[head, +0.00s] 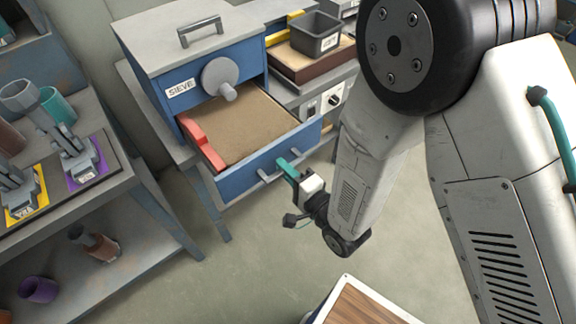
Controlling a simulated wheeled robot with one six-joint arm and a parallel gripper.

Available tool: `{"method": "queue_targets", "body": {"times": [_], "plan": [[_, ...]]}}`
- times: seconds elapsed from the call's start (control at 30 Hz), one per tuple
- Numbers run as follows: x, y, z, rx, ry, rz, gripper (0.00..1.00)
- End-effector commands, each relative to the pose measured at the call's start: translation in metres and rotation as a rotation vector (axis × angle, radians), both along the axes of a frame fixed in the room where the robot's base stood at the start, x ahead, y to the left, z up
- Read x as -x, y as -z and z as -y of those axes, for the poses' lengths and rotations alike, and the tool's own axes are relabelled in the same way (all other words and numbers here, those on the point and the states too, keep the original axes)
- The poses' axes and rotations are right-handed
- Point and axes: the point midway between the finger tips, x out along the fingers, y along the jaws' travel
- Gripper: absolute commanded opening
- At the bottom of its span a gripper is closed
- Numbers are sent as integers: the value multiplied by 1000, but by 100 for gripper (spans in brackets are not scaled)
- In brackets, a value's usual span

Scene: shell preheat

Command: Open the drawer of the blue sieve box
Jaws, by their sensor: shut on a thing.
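The blue sieve box (240,62) stands on a grey table at the top centre of the head view, with a grey lid, a lid handle and a round grey knob on its front. Its "SIEVE" label is on the left of the front. Its drawer (238,181) is pulled out towards me and shows a brown, sandy-looking bed and a red piece along its left side. My gripper (285,168) has teal fingers and is shut on the drawer's grey bar handle (268,177). The arm hides part of the area to the right.
A grey container (315,36) sits on a brown-sided unit right of the box, above a panel with a dial (334,100). At left, a shelf holds clamp-like tools on yellow (28,208) and purple mats. A wood-topped surface (362,303) is at the bottom. Floor between is clear.

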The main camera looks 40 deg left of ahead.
Motion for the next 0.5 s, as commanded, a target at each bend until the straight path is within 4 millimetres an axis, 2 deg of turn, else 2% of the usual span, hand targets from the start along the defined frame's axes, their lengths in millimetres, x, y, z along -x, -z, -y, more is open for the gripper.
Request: {"method": "queue_targets", "body": {"times": [0.07,0.1,0.17,0.5], "plan": [[-1,0,1,1,3,0,0],[-1,0,1,1,3,0,21],[-1,0,1,1,2,0,35],[0,0,5,1,3,0,35]]}}
